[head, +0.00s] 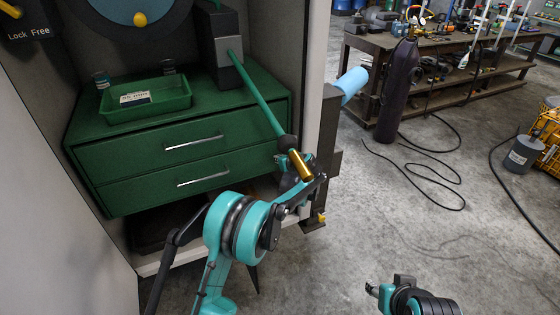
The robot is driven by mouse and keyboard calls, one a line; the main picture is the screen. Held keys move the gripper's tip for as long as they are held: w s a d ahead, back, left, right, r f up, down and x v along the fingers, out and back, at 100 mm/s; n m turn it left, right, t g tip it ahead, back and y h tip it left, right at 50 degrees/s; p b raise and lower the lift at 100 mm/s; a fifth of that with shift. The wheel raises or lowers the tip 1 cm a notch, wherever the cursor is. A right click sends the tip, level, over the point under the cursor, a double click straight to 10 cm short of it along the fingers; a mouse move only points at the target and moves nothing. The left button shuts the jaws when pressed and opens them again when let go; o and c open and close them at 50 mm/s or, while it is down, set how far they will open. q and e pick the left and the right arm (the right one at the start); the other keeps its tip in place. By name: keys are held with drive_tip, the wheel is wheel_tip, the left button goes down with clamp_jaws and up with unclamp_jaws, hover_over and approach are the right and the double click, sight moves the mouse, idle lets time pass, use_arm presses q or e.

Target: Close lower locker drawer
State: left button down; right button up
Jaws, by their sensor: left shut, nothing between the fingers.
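The lower locker drawer (150,189) is a green front with a silver handle (203,178), under a similar upper drawer (130,152). Both fronts look flush with the green cabinet, with no clear gap showing. My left gripper (303,184) is at the right of the lower drawer, near the locker's right edge, apart from the drawer handle. It is shut and empty, partly hidden behind a brass-coloured cylinder. My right gripper (374,290) is at the bottom of the view over the floor, far from the drawers; its fingers are too small to read.
A green rod (255,92) slopes down from a black block to a dark ball and the brass cylinder (300,165), by my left gripper. A green tray (170,100) sits on the cabinet. A purple cylinder (398,90), cables and workbench (365,43) stand right.

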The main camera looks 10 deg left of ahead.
use_arm(q)
drive_tip(key=shift+w+a+r, duration=0.15)
drive_tip(key=shift+r, duration=0.1)
